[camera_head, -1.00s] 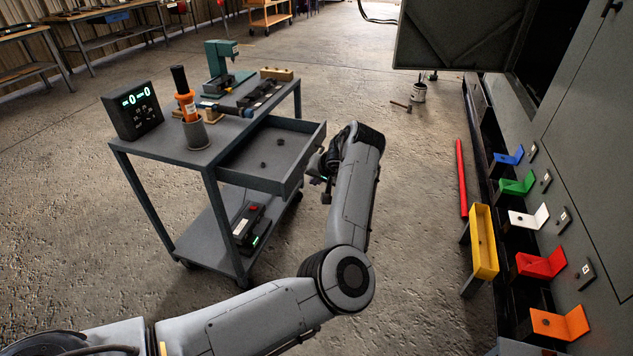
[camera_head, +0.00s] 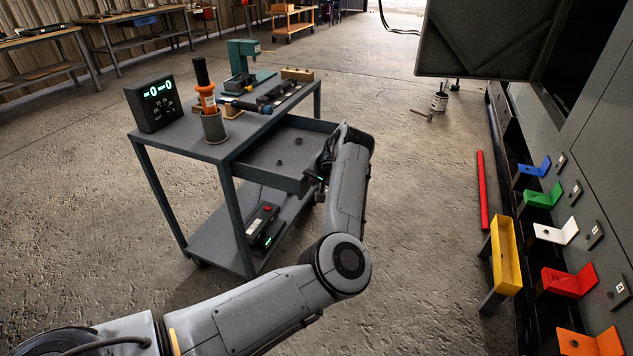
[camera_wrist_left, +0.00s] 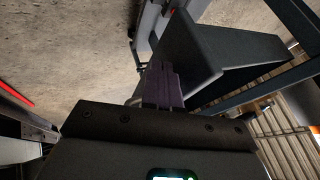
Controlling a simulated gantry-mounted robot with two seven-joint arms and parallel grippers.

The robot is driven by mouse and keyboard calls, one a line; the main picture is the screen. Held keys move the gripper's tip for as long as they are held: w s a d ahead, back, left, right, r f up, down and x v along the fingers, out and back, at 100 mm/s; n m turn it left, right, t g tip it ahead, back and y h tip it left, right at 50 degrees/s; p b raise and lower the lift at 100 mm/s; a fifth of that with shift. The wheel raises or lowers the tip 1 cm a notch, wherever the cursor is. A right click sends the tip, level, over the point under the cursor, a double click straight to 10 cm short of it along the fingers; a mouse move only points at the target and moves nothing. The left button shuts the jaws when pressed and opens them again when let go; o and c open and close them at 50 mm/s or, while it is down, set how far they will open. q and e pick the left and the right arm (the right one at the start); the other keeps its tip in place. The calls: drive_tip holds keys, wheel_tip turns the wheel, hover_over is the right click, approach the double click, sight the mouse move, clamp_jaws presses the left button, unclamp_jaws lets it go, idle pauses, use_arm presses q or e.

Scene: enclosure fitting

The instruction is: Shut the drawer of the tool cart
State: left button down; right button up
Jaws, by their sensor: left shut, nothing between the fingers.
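The grey tool cart (camera_head: 205,148) stands left of centre in the head view. Its drawer (camera_head: 262,158) is pulled out to the right, and small dark pieces lie inside it. My left gripper (camera_head: 316,184) is at the outer face of the drawer front, partly hidden by my own wrist. In the left wrist view, the shut, empty fingers (camera_wrist_left: 163,88) are right up against the dark drawer front panel (camera_wrist_left: 188,50); I cannot tell whether they touch it. My right gripper is not in view.
The cart top carries a display box (camera_head: 153,103), an orange-handled tool in a cup (camera_head: 213,125) and a green press (camera_head: 243,62). A black device (camera_head: 262,222) lies on the lower shelf. A yellow tray (camera_head: 506,257) and coloured brackets line the right side. Open floor lies between.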

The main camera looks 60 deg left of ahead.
use_arm(q)
drive_tip(key=s+a+p, duration=0.2)
drive_tip(key=a+p, duration=0.1)
drive_tip(key=s+a+p, duration=0.2)
drive_tip(key=p, duration=0.2)
drive_tip(key=s+a+r+p, duration=0.1)
drive_tip(key=a+p, duration=0.2)
drive_tip(key=shift+s+a+p, duration=0.3)
drive_tip(key=shift+s+p, duration=0.05)
drive_tip(key=shift+s, duration=0.05)
drive_tip(key=s+a+p, duration=0.1)
drive_tip(key=a, duration=0.1)
drive_tip(key=s+a+p, duration=0.1)
drive_tip(key=s+a, duration=0.1)
drive_tip(key=a, duration=0.1)
drive_tip(key=shift+s+a+f+p, duration=0.2)
drive_tip(key=shift+s+a+p, duration=0.15)
drive_tip(key=shift+p, duration=0.05)
drive_tip(key=s+a, duration=0.1)
drive_tip(key=a, duration=0.1)
drive_tip(key=s+a, duration=0.1)
drive_tip(key=a, duration=0.1)
drive_tip(key=s+a+p, duration=0.1)
drive_tip(key=s+a, duration=0.1)
drive_tip(key=shift+a+f, duration=0.2)
drive_tip(key=shift+f, duration=0.1)
drive_tip(key=shift+a, duration=0.1)
